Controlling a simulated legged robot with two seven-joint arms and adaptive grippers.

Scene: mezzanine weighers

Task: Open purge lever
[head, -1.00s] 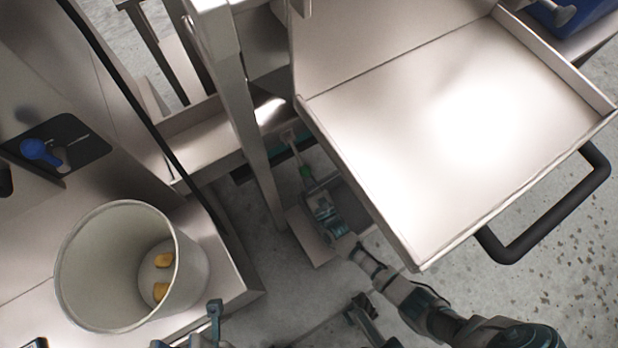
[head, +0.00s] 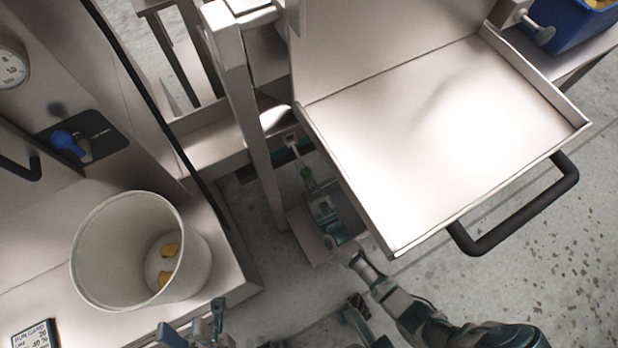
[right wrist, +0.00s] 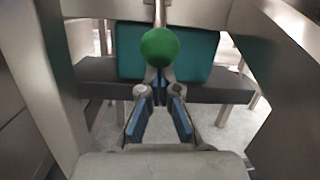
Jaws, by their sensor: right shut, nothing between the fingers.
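A lever with a green ball knob (right wrist: 160,47) stands in the right wrist view, just beyond my right gripper (right wrist: 160,88). The fingers are shut with nothing between them, and their tips are just below the ball. I cannot tell which is the purge lever. My left gripper (head: 195,322) is at the bottom edge, partly cut off, fingers apart and empty.
A metal post (head: 243,110) stands left of the green knob. A white bucket (head: 95,270) holding yellowish pieces is at left. A blue bin (head: 575,30) is at top right.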

